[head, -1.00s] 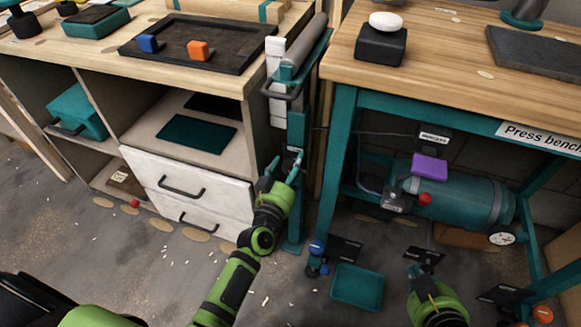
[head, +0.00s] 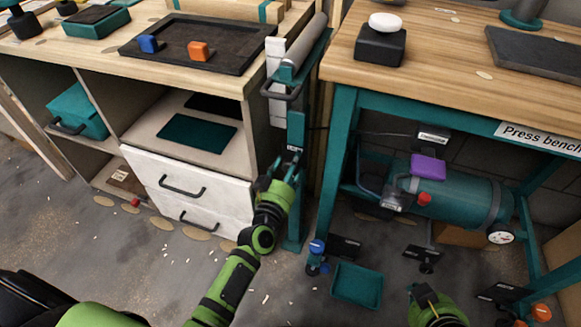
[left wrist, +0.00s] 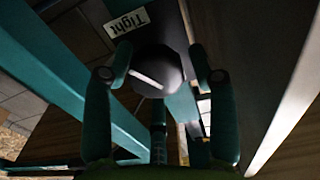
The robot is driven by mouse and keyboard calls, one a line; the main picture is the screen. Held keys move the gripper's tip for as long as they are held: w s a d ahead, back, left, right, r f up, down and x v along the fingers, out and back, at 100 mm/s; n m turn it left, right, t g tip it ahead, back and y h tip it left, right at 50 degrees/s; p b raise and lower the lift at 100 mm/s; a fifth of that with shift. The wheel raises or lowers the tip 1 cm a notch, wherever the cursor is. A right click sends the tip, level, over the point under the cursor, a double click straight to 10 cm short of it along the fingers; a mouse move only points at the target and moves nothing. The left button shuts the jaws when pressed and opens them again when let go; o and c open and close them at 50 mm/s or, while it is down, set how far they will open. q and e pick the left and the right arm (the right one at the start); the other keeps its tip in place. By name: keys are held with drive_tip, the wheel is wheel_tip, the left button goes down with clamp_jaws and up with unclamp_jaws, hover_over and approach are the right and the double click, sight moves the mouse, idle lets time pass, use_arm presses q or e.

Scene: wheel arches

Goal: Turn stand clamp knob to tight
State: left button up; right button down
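The teal upright stand (head: 296,130) stands between the drawer unit and the press bench. In the left wrist view its dark round clamp knob (left wrist: 158,72) carries a pale line that slants down to the right. A label reading "Tight" (left wrist: 130,19) sits above and left of the knob; the line does not point at it. My left gripper (left wrist: 160,68) has one fingertip on each side of the knob, seemingly closed on it. In the head view the left gripper (head: 283,166) is at the stand and hides most of the knob. My right gripper (head: 428,298) is low at the right, its fingers unclear.
The white drawers (head: 190,190) are close left of my left gripper. The press bench leg (head: 334,160) is close on its right. A teal tray (head: 357,285) and a blue-topped object (head: 317,258) are on the floor. A teal tank (head: 465,198) lies under the bench.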

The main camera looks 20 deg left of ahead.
use_arm(q)
drive_tip(key=shift+s, duration=0.1)
drive_tip(key=shift+s, duration=0.25)
drive_tip(key=s, duration=1.1)
drive_tip(key=shift+s+a, duration=0.2)
drive_tip(key=shift+a, duration=0.05)
